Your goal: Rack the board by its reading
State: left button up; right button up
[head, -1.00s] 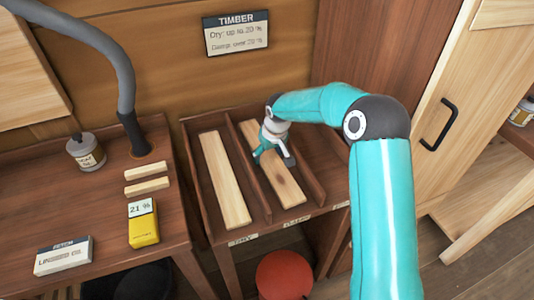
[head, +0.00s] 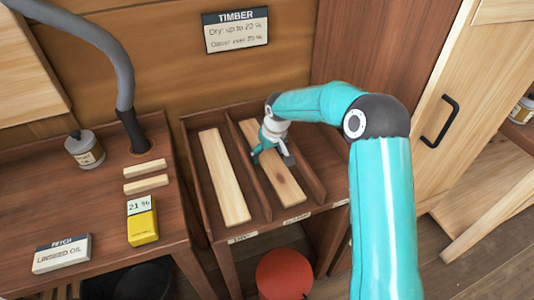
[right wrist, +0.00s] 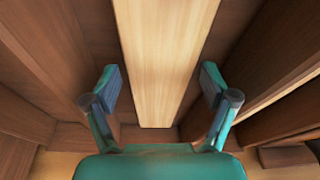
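The yellow moisture meter (head: 142,222) on the left bench reads 21 %. The timber sign (head: 236,30) on the back wall says dry up to 20 % and, less clearly, damp over 20 %. One pale board (head: 223,178) lies in the rack's left bay. Another board (head: 285,185) lies in the middle bay, under my right gripper (head: 270,155). In the right wrist view this board (right wrist: 160,60) runs between the two spread fingers (right wrist: 160,92), with gaps on both sides. My right gripper is open and empty. My left gripper is not in view.
The rack (head: 318,178) has dividers between its bays and small labels along its front. Two short wood strips (head: 146,176), a jar (head: 85,150) and a linseed oil box (head: 62,254) stand on the bench (head: 40,200). A red-topped stool or bucket (head: 285,275) is below.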

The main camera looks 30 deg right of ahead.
jog(key=shift+o, duration=0.6)
